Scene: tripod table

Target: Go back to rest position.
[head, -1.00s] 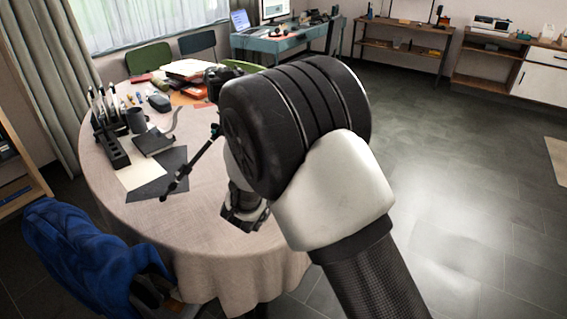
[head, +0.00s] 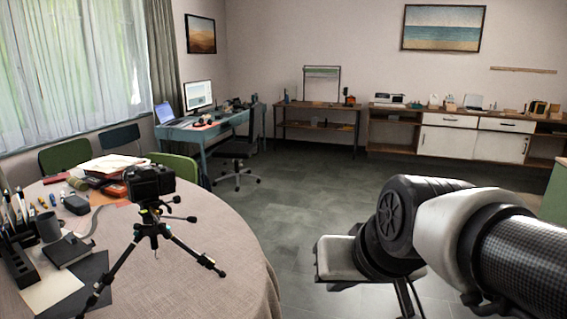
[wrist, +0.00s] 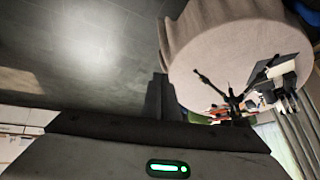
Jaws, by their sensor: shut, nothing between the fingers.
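My gripper shows in the wrist view (wrist: 160,98), with its dark body and green light along the bottom and its fingers close together, shut and empty. Nothing is held. A black camera (head: 150,182) stands on a small black tripod (head: 153,232) on the round cloth-covered table (head: 215,225). The tripod also shows in the wrist view (wrist: 234,100), apart from the fingers.
A pen holder (head: 18,250), mug (head: 50,228), notebook (head: 68,250) and books (head: 108,165) are on the table's left. A desk (head: 205,130) and sideboards (head: 460,143) line the back. The floor between is clear.

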